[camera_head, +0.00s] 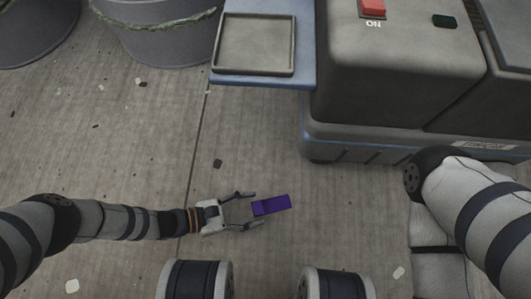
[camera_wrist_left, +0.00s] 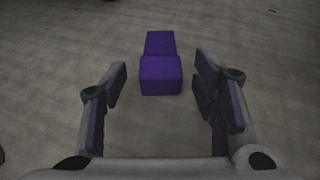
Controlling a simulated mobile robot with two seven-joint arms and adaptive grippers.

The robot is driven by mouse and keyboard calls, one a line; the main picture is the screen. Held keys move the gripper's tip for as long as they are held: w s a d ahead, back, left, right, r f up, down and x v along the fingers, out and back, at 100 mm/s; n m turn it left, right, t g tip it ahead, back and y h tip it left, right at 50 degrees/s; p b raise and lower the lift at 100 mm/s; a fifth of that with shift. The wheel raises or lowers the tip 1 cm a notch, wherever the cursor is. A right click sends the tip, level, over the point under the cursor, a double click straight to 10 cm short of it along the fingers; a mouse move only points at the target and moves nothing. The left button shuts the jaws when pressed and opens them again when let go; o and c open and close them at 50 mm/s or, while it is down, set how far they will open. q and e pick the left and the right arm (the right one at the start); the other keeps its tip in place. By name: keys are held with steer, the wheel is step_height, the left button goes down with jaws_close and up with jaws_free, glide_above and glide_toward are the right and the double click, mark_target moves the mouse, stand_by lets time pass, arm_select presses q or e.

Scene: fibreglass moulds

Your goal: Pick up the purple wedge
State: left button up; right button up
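The purple wedge (camera_head: 271,205) lies on the concrete floor, just ahead of my left gripper (camera_head: 247,210) in the head view. My left gripper is open, with its fingers spread. In the left wrist view the wedge (camera_wrist_left: 160,70) sits ahead and between the lines of the two fingers of the left gripper (camera_wrist_left: 160,85). Its near end reaches about level with the fingertips, with a gap on both sides. Nothing is held. My right arm shows at the right of the head view, but its gripper is not visible.
A grey machine (camera_head: 400,70) with a red switch (camera_head: 372,8) stands at the upper right. A blue shelf with a shallow tray (camera_head: 254,72) juts from its left. Round grey moulds (camera_head: 160,40) stand at the upper left. The floor around the wedge is clear apart from small scraps.

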arm_select(q)
steer(key=c, duration=1.1)
steer(key=shift+o, duration=0.2)
steer(key=shift+r, duration=0.1)
